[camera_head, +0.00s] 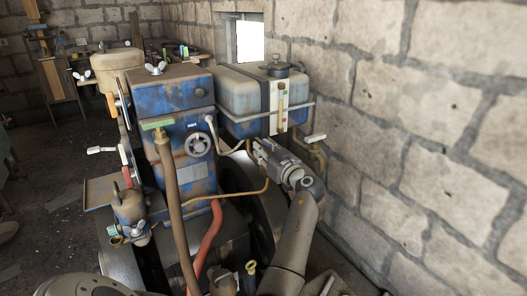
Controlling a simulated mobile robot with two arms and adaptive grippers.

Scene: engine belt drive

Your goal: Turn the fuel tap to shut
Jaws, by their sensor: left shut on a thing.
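The blue-and-grey fuel tank (240,92) sits at the back of the engine, with a dark cap on top and a pale gauge strip on its front. My left gripper (257,150) is just below the tank's front right, its arm rising from the bottom of the view. Its fingers are shut on a small part there, apparently the fuel tap, which the fingers mostly hide. I cannot make out the tap's lever angle. A thin copper pipe (238,194) runs down and left from beside the gripper. My right gripper is not in view.
A pale-handled lever (314,138) on a brass fitting stands close right of my gripper, near the stone wall (415,150).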

